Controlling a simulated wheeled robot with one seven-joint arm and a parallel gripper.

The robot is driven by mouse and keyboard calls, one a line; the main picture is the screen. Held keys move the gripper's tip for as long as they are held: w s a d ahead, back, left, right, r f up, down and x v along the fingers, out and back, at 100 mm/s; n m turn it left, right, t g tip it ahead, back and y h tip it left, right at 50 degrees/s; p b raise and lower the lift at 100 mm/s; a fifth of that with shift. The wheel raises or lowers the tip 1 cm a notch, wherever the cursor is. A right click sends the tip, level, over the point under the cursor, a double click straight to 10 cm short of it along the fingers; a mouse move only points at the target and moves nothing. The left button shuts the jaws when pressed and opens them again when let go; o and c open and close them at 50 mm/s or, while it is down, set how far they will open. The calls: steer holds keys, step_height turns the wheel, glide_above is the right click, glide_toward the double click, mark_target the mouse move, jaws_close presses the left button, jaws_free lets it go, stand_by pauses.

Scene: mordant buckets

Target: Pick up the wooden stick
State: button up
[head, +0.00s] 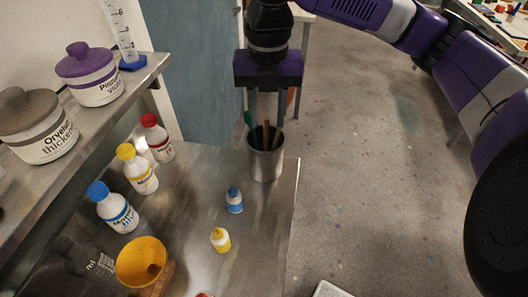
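A metal cup (266,163) stands near the right edge of the steel bench in the head view. Brown wooden sticks (265,133) stand upright or slightly tilted in it, with a green-handled tool (248,119) at its left side. I cannot tell exactly how many sticks there are. My gripper (267,118) points down just above the cup. Its two fingers are apart, one on each side of the stick tops as seen here. Nothing shows clamped between them. The lower parts of the sticks are hidden inside the cup.
Small blue (235,201) and yellow (221,240) bottles stand in front of the cup. Larger capped bottles (140,172) line the left, with a yellow bowl (141,260) nearer. A raised shelf (110,108) holds jars. Open floor lies right of the bench.

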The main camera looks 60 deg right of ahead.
mark_target(266, 142)
steer(key=shift+w+a+f+p, duration=0.1)
steer(key=shift+f+p, duration=0.4)
steer(key=shift+f, duration=2.95)
jaws_close()
